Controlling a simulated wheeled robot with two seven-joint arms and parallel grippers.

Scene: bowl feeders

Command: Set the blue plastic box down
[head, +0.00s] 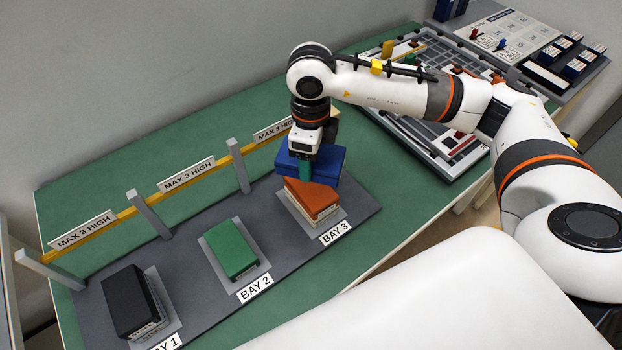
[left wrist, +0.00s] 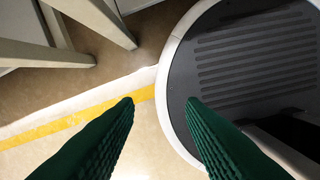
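The blue plastic box (head: 328,163) is in my right gripper (head: 306,168), whose arm comes in from the right of the head view. One green finger shows against the box's near side; the other is hidden. The blue box is level, directly over an orange box (head: 312,199) in Bay 3; I cannot tell whether the two touch. My left gripper (left wrist: 160,102) shows only in the left wrist view, with its green fingers apart and nothing between them.
A green box (head: 231,248) lies in Bay 2 and a black box (head: 131,300) in Bay 1, on a grey base. Grey posts (head: 238,166) and a yellow rail with "MAX 3 HIGH" signs stand behind the bays. A gridded tray (head: 430,110) lies to the right on the green table.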

